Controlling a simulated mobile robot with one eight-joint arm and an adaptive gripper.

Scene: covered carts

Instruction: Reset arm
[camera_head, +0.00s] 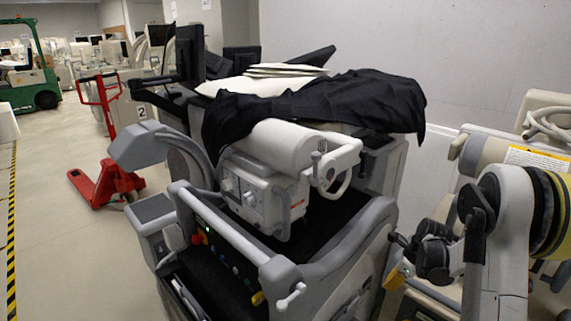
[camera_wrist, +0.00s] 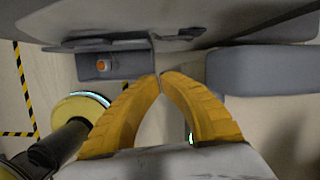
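My arm stands at the right of the head view, folded low beside the covered cart (camera_head: 350,235). My gripper (camera_head: 398,277) shows there only as a small yellow part near the cart's right side. In the wrist view my gripper's two yellow fingers (camera_wrist: 160,76) curve inward and their tips meet. Nothing shows between them. A grey panel edge of equipment (camera_wrist: 180,37) lies just beyond the tips; I cannot tell whether they touch it.
A black cloth (camera_head: 330,102) drapes over the cart's top. Another beige machine (camera_head: 520,150) stands close at the right, by the wall. A red pallet jack (camera_head: 108,180) and green forklift (camera_head: 32,80) stand at the left. The floor at the left front (camera_head: 75,260) is clear.

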